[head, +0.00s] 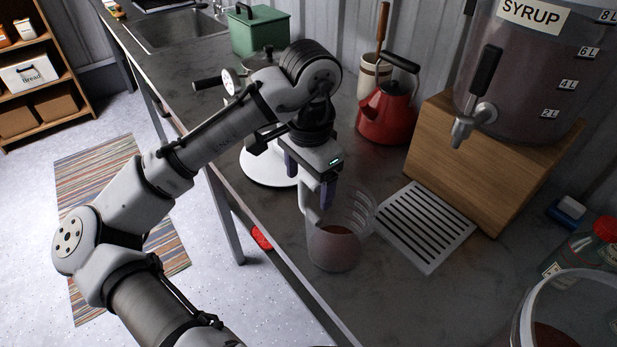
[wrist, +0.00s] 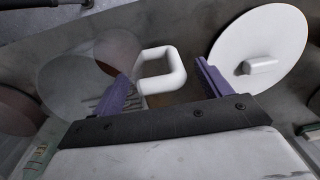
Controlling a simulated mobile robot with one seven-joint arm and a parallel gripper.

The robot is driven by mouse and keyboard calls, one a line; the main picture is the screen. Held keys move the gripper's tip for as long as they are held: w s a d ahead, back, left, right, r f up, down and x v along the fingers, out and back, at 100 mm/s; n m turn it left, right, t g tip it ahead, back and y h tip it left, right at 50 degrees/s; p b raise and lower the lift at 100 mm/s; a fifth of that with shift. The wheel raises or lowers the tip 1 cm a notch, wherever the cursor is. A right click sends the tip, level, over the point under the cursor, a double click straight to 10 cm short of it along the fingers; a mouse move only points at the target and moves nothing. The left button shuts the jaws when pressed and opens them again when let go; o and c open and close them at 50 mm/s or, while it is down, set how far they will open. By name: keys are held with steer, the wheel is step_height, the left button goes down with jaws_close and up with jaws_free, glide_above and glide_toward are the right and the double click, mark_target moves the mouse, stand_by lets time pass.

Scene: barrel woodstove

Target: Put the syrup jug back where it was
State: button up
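The syrup jug (head: 335,245) is a clear jug with a little dark syrup in it and a white handle. It appears to stand upright on the counter near the front edge, just left of the slotted drip grille (head: 425,226). My gripper (head: 309,182) is above the handle with its purple fingers apart. The clear jug body (wrist: 75,65) is at left there.
A syrup dispenser (head: 530,75) stands on a wooden block (head: 480,165) behind the grille. A white round disc (head: 262,170) lies left of my gripper. A red kettle (head: 385,112) and green box (head: 260,32) stand farther back. Bottles (head: 590,250) crowd the right.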

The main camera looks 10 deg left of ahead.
steer(key=shift+r, duration=0.1)
step_height(320, 180, up, 12)
steer(key=shift+s, duration=0.15)
stand_by(0.4)
